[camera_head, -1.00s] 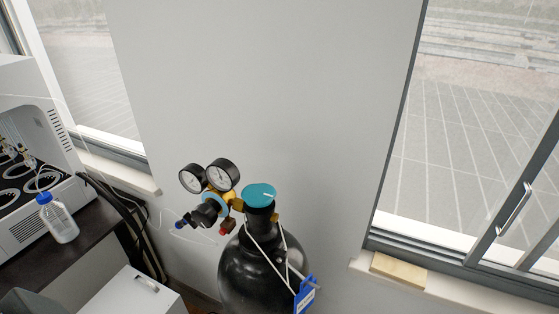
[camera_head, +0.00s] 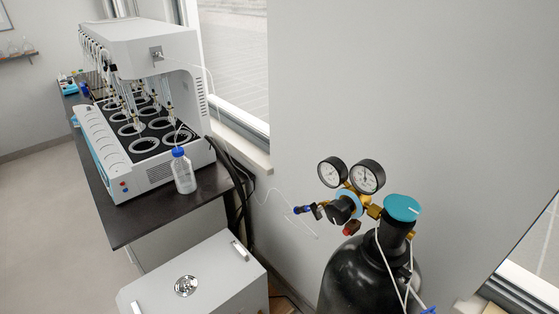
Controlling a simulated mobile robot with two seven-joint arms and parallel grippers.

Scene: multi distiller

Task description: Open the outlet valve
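A black gas cylinder (camera_head: 358,281) stands upright against the wall at the lower right. A teal round cap or knob (camera_head: 402,208) sits on top of its neck. A brass regulator (camera_head: 374,211) joins the neck on the left, with two round gauges, the left gauge (camera_head: 332,172) and the right gauge (camera_head: 366,177). A black knob with a light blue ring (camera_head: 345,206) faces forward below the gauges. A small blue-tipped outlet fitting (camera_head: 303,210) points left, and a red part (camera_head: 351,228) hangs below. Which part is the outlet valve is not marked. Neither gripper is in view.
A white multi-position distiller (camera_head: 150,60) stands on a dark bench (camera_head: 125,222) at the left. A blue-capped bottle (camera_head: 184,174) stands near the bench corner. A grey-white box unit (camera_head: 215,272) is on the floor in front. Dark hoses (camera_head: 240,190) run behind the bench.

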